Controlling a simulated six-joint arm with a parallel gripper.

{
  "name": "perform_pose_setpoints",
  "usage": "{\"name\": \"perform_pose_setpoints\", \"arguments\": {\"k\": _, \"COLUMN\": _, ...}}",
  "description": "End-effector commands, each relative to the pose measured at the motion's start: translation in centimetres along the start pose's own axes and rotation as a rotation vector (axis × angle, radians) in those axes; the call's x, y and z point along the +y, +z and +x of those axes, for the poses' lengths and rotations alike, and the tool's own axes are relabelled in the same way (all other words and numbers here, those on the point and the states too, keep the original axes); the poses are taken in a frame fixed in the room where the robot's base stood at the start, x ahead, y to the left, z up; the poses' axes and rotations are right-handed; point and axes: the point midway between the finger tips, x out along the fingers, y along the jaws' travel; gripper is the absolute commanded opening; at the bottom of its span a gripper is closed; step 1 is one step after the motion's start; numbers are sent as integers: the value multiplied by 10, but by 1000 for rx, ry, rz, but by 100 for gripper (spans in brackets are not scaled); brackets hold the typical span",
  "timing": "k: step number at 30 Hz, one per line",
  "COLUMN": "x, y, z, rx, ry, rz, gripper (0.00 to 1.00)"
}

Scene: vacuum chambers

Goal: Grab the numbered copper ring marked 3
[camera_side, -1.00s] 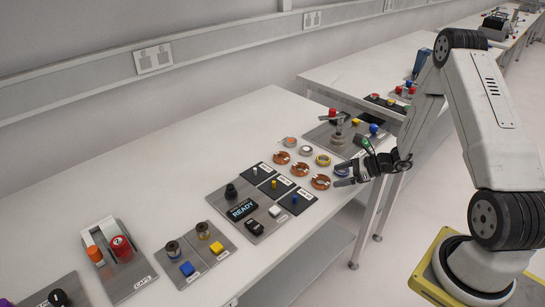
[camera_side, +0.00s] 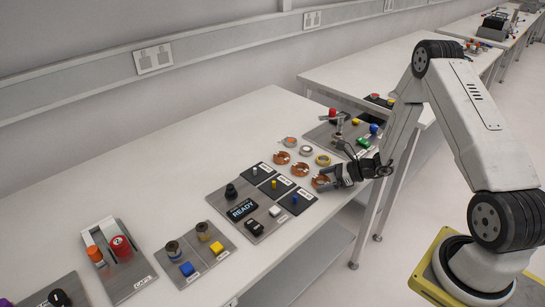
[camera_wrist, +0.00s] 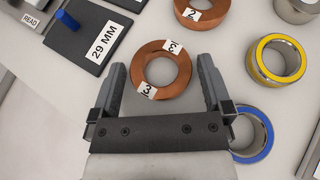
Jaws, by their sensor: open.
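The copper ring marked 3 (camera_wrist: 138,68) lies flat on the bench, with white number labels on its rim. In the wrist view it sits between the two fingers of my gripper (camera_wrist: 161,62), which is open. A gap shows on both sides of the ring. In the side view my gripper (camera_side: 327,178) is low at the near-right copper ring (camera_side: 317,184) and partly hides it. Whether the fingertips are level with the ring or above it, I cannot tell.
A copper ring marked 2 (camera_wrist: 199,18) lies just beyond. A yellow-edged ring (camera_wrist: 262,75) and a blue-edged ring (camera_wrist: 266,132) lie to the right, the blue one close to my right finger. A black 29 MM plate (camera_wrist: 85,45) with a blue peg is at left.

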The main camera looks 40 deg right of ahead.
Motion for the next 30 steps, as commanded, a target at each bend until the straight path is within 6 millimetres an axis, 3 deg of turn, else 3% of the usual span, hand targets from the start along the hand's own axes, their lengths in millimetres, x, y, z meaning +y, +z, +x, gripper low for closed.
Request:
{"name": "perform_pose_setpoints", "arguments": {"k": 5, "x": 0, "y": 0, "z": 0, "rx": 0, "ry": 0, "rz": 0, "gripper": 100}}
{"name": "perform_pose_setpoints", "arguments": {"k": 14, "x": 0, "y": 0, "z": 0, "rx": 0, "ry": 0, "rz": 0, "gripper": 8}}
{"name": "perform_pose_setpoints", "arguments": {"k": 30, "x": -1, "y": 8, "z": -4, "rx": -2, "ry": -1, "rz": 0, "gripper": 7}}
